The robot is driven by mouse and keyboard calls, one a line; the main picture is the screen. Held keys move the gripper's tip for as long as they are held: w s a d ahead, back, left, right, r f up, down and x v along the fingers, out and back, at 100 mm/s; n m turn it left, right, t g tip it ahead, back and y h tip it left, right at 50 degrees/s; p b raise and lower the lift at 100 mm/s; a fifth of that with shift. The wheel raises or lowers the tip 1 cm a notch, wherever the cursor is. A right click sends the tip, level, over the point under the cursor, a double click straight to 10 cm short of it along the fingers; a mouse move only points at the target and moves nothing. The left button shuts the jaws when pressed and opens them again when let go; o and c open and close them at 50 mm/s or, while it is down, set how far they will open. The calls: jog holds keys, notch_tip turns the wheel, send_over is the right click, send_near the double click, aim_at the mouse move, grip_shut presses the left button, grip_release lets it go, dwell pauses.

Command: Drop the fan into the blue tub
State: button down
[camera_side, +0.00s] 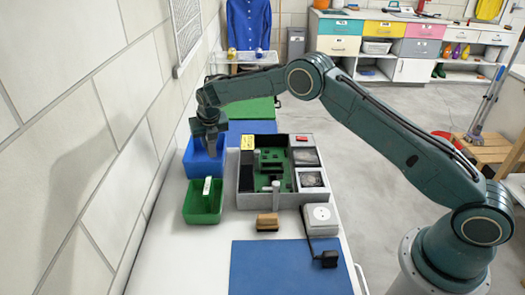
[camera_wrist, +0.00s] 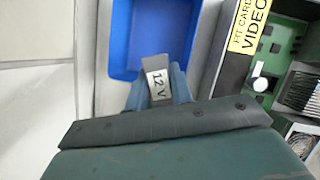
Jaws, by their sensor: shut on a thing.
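My gripper (camera_side: 209,150) is over the blue tub (camera_side: 198,168), by the wall. In the wrist view its fingers (camera_wrist: 158,98) are shut on a grey piece marked 12 V (camera_wrist: 156,66), which I take for the fan. Its round face does not show there, only a flat grey end with a white label. The blue tub (camera_wrist: 120,45) lies below and beyond it, and the part of its floor that shows looks empty. In the side view the gripper hides part of the tub, and the held piece is hard to make out.
An open grey case (camera_side: 243,200) with a green board is to the right. A wooden-backed brush (camera_side: 267,221) and a white socket box (camera_side: 320,216) lie in front.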

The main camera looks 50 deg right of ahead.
jog(key=shift+f, duration=0.35)
jog(key=c, duration=1.2)
grip_release()
jog(key=shift+c, duration=0.2)
jog(key=shift+r, duration=0.1)
jog(key=shift+r, duration=0.85)
jog(key=v, duration=1.1)
jog(key=shift+s+r, duration=0.15)
